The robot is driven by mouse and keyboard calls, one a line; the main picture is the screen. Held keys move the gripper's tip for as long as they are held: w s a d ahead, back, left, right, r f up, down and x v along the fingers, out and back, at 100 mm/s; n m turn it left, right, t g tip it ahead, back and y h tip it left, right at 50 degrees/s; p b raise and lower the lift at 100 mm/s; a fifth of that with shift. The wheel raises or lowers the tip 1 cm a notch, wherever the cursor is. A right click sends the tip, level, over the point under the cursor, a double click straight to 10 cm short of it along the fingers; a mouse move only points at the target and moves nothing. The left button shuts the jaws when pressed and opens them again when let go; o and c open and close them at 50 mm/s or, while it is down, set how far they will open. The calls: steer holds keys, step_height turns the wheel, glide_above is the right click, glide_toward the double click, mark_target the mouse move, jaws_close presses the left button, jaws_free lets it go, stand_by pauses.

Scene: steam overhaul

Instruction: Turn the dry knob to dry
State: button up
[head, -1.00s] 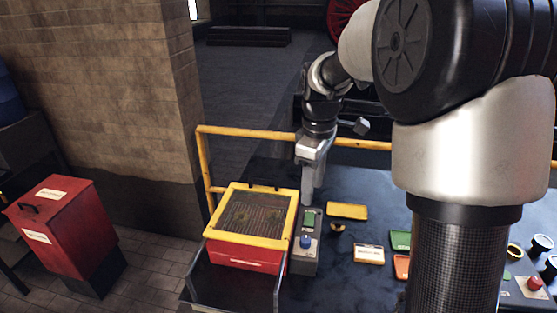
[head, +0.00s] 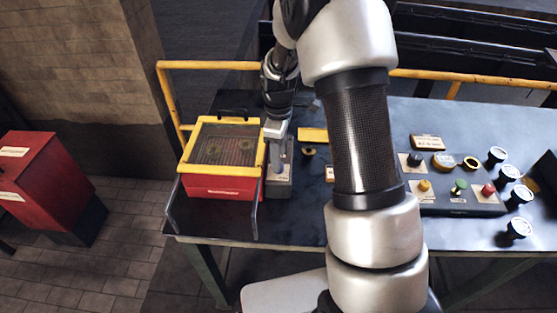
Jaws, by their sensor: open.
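A grey control box (head: 279,188) stands on the dark table, against the right side of a red bin with a yellow-framed lid. My gripper (head: 278,165) is over this box, pointing down, with its fingers at the box's top. It is open. The blue knob on the box's top is hidden behind the gripper now, so I cannot see which way it points or whether the fingers are around it. I cannot read the knob's label.
The red bin (head: 219,187) has a mesh lid with round parts under it. A yellow tray (head: 313,135) and a small dark round part (head: 309,152) lie right of the box. A button panel (head: 457,203) and several gauges stand farther right. A yellow rail (head: 213,65) runs behind.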

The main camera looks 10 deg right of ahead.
steer(key=shift+f, duration=1.55)
steer(key=shift+c, duration=0.3)
steer(key=c, duration=1)
